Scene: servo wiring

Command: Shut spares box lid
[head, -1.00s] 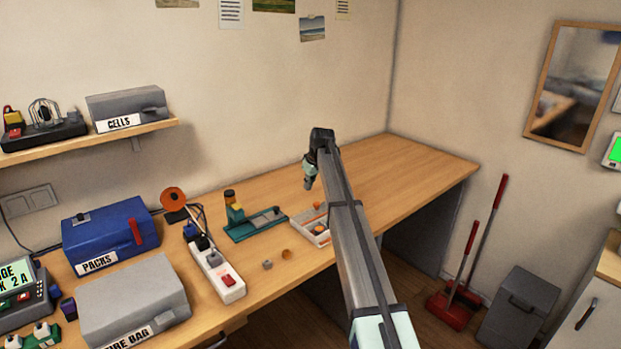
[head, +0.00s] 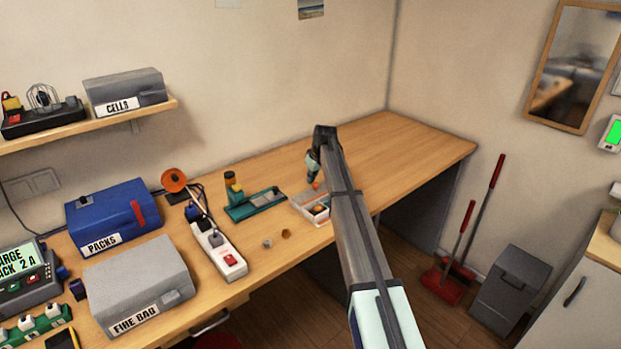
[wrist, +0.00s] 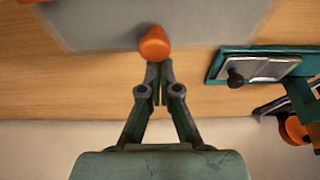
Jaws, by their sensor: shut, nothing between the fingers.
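The spares box (head: 300,211) appears to be the pale, low box with compartments on the bench, right of the green fixture. An orange knob (head: 316,187) shows at its back, and another orange piece shows inside. In the wrist view a flat grey panel (wrist: 95,22), probably its lid, carries an orange knob (wrist: 154,44). My gripper (wrist: 160,72) is shut and empty, its fingertips right beside the knob; I cannot tell whether they touch. In the head view my gripper (head: 312,177) is low over the back of the box, and my arm hides the box's right side.
A green fixture (head: 253,206) stands close left of the box. A power strip (head: 222,252), the blue packs box (head: 108,215) and the grey fire bag box (head: 140,275) lie further left. Two small parts (head: 286,233) lie in front. The bench to the right is clear.

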